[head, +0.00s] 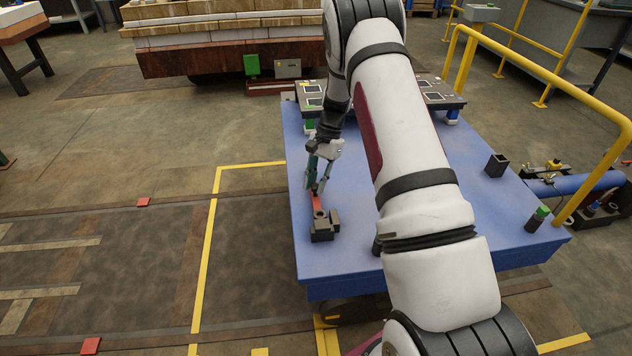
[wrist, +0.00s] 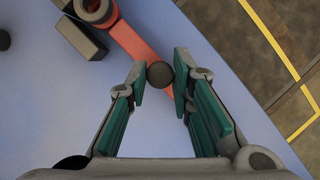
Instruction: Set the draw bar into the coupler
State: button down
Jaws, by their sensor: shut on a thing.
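The red draw bar (head: 318,205) lies low over the blue table top, and it also shows in the wrist view (wrist: 140,45). My gripper (head: 316,184) is over its near end, with the green-padded fingertips (wrist: 173,80) closed at a dark round knob (wrist: 189,75) on that end. The bar's far end has a grey ring (wrist: 94,9). The dark coupler (head: 324,231) stands on the table, and its block shows beside the ring in the wrist view (wrist: 81,38). The ring is at the coupler, partly cut off by the frame edge; I cannot tell whether it is seated.
The blue table (head: 345,265) is mostly clear around the coupler. A dark square socket (head: 497,165) and a green-topped post (head: 537,219) stand at its right. A yellow rail (head: 560,85) runs along the right side.

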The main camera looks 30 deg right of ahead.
jog(key=c, duration=1.4)
grip_release()
jog(key=shift+d, duration=0.15)
jog(key=shift+c, duration=0.2)
jog(key=v, duration=1.2)
